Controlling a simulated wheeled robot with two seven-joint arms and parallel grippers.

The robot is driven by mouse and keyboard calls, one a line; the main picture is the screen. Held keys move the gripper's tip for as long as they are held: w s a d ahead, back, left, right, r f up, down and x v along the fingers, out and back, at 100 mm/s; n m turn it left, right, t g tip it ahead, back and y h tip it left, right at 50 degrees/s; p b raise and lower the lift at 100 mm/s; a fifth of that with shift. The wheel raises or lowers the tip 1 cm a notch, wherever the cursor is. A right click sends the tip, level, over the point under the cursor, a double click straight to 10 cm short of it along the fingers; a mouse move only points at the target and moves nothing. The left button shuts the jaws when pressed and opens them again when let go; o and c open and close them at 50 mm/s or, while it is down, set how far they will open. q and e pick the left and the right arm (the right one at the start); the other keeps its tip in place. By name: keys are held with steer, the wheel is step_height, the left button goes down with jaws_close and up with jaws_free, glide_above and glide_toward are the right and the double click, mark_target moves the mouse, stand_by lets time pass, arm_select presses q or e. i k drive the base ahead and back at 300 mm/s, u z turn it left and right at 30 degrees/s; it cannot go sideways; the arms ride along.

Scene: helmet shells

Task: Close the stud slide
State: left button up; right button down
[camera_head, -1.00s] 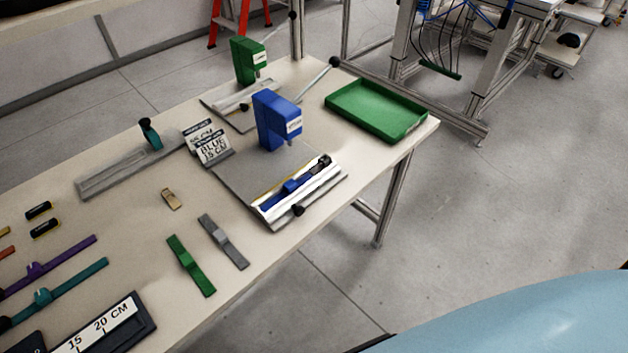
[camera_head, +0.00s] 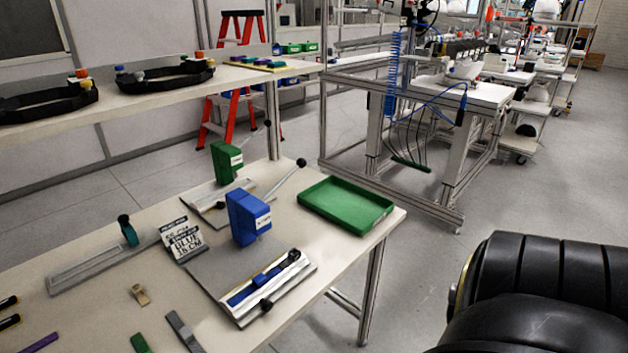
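The blue press (camera_head: 247,217) stands on a grey base plate (camera_head: 208,261) on the table. At the front of that plate is a silver slide (camera_head: 282,290) with a blue strap piece (camera_head: 256,287) lying along it. A black knob (camera_head: 266,305) sits at the slide's front edge. A black lever with a round end rises behind the press. A green press (camera_head: 226,162) with its own slide (camera_head: 219,203) stands farther back. I cannot tell whether either slide is open or closed. Neither of my grippers shows in the head view.
A green tray (camera_head: 345,205) lies at the table's right end. A sign reading BLUE (camera_head: 184,240) stands left of the blue press. A grey rail with a teal knob (camera_head: 128,231) lies farther left. Loose straps lie at the front. A shelf (camera_head: 137,99) holds black rings.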

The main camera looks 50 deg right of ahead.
mark_target(245, 307)
steer(key=u, duration=0.05)
steer(key=k, duration=0.35)
steer(key=z, duration=0.85)
